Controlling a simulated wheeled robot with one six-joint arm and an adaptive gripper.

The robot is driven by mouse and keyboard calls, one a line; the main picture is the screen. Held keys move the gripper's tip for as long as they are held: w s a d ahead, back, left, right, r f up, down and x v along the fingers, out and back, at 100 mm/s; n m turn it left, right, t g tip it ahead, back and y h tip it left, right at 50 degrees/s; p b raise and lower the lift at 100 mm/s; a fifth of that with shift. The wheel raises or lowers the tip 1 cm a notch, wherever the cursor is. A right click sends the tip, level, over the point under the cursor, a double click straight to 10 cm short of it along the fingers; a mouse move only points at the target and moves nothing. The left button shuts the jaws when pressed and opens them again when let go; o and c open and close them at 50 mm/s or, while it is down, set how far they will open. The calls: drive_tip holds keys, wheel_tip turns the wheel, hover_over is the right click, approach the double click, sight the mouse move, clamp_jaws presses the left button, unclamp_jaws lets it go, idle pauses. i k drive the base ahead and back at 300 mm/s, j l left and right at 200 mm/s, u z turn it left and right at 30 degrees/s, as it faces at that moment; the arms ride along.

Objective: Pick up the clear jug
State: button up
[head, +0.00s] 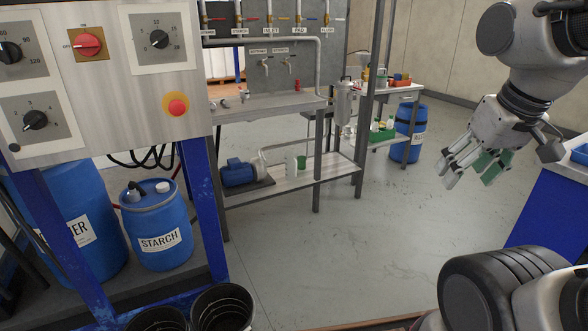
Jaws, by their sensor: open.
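My gripper (468,174) hangs at the upper right, fingers pointing down and left, open and empty. It is over open floor, well apart from the bench and the pale container.
A control panel (95,70), a blue STARCH drum (156,228) and black bins (222,308) fill the left. A blue-sided table (545,205) stands at right. The middle floor is clear.

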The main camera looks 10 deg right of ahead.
sight(292, 167)
drive_tip(key=i+l+u, duration=0.2)
drive_tip(key=i+l, duration=0.5)
drive_tip(key=i, duration=0.25)
drive_tip(key=i+l+u, duration=0.25)
drive_tip(key=i+l, duration=0.55)
drive_tip(key=i+l+u, duration=0.2)
drive_tip(key=i+l, duration=0.7)
drive_tip(key=l, duration=0.1)
